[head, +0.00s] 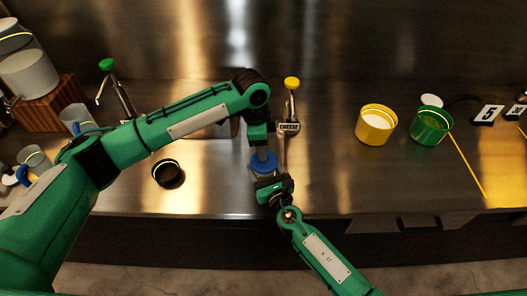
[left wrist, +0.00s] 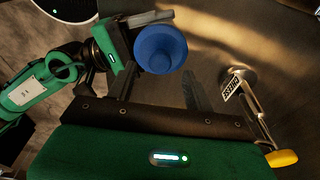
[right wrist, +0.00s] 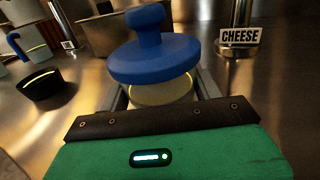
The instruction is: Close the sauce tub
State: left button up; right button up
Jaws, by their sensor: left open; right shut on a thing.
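The sauce tub (right wrist: 160,93) is a pale round container between my right gripper's fingers (right wrist: 160,96) in the right wrist view. A blue lid (right wrist: 155,60) with a knob sits over its mouth, looking slightly tilted; I cannot tell whether it is fully seated. In the head view the blue lid (head: 262,163) is at the counter's middle, with my right gripper (head: 268,182) just in front, shut on the tub. My left gripper (head: 263,150) is above the lid, open. In the left wrist view the lid (left wrist: 160,48) shows beyond its spread fingers, with no grip on it visible.
A CHEESE sign (head: 289,127) with a yellow-topped stand (head: 292,84) is close behind. A dark round cup (head: 168,173) is to the left. Yellow (head: 376,126) and green (head: 431,127) containers stand right. The counter between is clear.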

pick_arm(q)
notch_tip(320, 180, up, 8)
jog(key=a, duration=0.1)
jog(key=shift+f, duration=0.15)
pick_arm(e)
jog(key=o, duration=1.5)
jog(key=shift+s, duration=0.1)
pick_arm(q)
notch_tip(320, 180, down, 2)
jog(key=shift+f+b, duration=0.2)
jog(key=shift+b, duration=0.95)
pick_arm(e)
jog(key=v, duration=1.2)
jog(key=shift+s+d+f, duration=0.15)
jog(key=shift+s+d, duration=0.1)
jog(key=shift+s, duration=0.05)
jog(key=shift+s+d, duration=0.15)
jog(key=shift+s, duration=0.3)
